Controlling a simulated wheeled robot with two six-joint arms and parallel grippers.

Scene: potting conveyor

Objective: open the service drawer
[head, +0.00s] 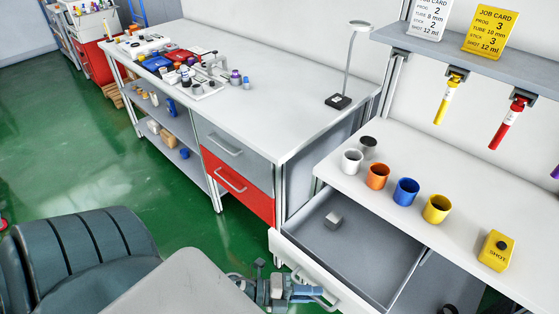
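A white-fronted drawer (290,246) under the right bench stands pulled well out, and its grey inside shows. A small grey block (333,219) lies in it. The drawer's handle (332,303) is a pale bar on its front, low in the head view. My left gripper (308,291) is at this handle, with its fingers overlapping the bar in the picture. Whether the fingers are closed around the bar cannot be made out. My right gripper is not clearly in view.
Grey, orange, blue and yellow cups (437,209) and a yellow SHOT box (496,250) stand on the right bench (480,210). The left bench (270,110) has a closed grey drawer (232,139) and a closed red drawer (238,186). Green floor (100,180) is clear at left.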

